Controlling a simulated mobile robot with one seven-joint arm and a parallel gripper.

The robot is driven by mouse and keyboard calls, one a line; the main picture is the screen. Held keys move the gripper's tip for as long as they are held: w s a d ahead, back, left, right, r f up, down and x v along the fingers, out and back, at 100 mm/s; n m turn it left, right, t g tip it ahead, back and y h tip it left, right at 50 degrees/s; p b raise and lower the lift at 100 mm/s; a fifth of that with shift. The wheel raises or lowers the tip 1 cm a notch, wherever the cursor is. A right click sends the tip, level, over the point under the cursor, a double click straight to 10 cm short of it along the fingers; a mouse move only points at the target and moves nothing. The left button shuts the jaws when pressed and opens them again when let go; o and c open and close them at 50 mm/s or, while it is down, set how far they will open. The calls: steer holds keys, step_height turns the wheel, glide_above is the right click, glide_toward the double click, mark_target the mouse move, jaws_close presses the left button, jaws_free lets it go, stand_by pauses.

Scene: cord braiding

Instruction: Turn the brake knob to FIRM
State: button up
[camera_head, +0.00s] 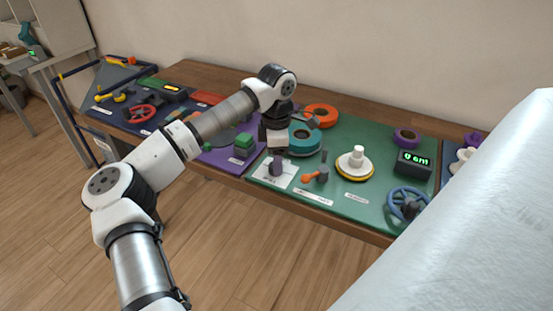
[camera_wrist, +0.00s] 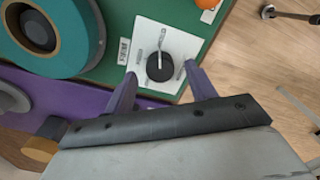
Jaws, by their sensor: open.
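The brake knob (camera_wrist: 160,70) is a round dark knob with a pale pointer bar, on a white plate (camera_wrist: 180,40) with small markings too small to read. In the wrist view its pointer runs toward the top of the picture. My gripper (camera_wrist: 161,80) is open, with one purple finger on either side of the knob's near edge; I cannot tell whether they touch it. In the head view my gripper (camera_head: 277,167) is over the white plate (camera_head: 265,178) at the green mat's front left, and it hides the knob.
A teal spool (camera_head: 304,140) stands close behind my gripper, and it fills the wrist view's upper left (camera_wrist: 88,38). An orange-handled lever (camera_head: 310,177) is just right of the plate. A white spool (camera_head: 356,160), a digital display (camera_head: 413,165) and a blue handwheel (camera_head: 401,194) are farther right.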

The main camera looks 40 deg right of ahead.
steer(key=shift+f, duration=0.85)
steer(key=shift+c, duration=0.4)
steer(key=c, duration=0.9)
